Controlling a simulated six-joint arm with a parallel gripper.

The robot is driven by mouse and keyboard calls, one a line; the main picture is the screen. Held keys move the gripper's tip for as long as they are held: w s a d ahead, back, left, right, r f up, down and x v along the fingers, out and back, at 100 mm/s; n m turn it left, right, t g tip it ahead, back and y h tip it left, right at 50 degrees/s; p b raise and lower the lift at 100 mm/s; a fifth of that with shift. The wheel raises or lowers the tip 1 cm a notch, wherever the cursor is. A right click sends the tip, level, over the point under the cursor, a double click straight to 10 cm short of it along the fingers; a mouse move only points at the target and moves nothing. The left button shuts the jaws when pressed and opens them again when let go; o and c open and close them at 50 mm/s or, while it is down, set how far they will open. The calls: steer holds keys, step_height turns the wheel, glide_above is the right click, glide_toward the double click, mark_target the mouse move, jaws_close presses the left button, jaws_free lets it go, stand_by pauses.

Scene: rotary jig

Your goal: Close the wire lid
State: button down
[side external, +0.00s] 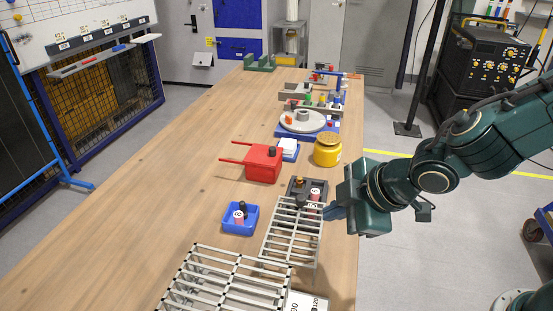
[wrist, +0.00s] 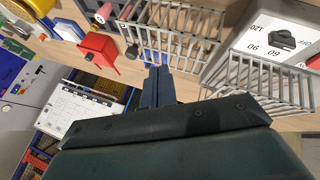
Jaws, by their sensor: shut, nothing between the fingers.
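One wire grid (side external: 290,240) of pale bars stands in the middle front of the table in the side view, and shows at top centre in the wrist view (wrist: 178,38). A second wire frame (side external: 225,280) is nearer the camera; a wire frame also shows at right in the wrist view (wrist: 262,82). I cannot tell for certain which is the lid, or how it is hinged. My gripper (side external: 329,212) is shut and empty, close to the right edge of the middle grid. Its fingers (wrist: 157,74) point toward that grid in the wrist view; contact is unclear.
A dial box (wrist: 285,38) stands beside the wire frames. A dark grey holder (side external: 298,187) with bottles is behind the middle grid. A blue bin (side external: 240,220), red box (side external: 263,163) and yellow jar (side external: 327,151) stand nearby. The table's left side is clear.

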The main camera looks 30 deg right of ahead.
mark_target(297, 210)
steer(key=x, duration=0.6)
steer(key=shift+w+d+f, duration=0.1)
steer(key=shift+w, duration=0.25)
steer(key=shift+w+d, duration=0.3)
steer(key=shift+w, duration=0.5)
steer(key=shift+w+d, duration=0.3)
steer(key=shift+w, duration=0.5)
steer(key=shift+w+d, duration=0.1)
steer(key=shift+d, duration=0.05)
steer(key=w+d, duration=1)
steer(key=w, duration=0.1)
steer(key=shift+d, duration=0.25)
steer(key=shift+s, duration=0.1)
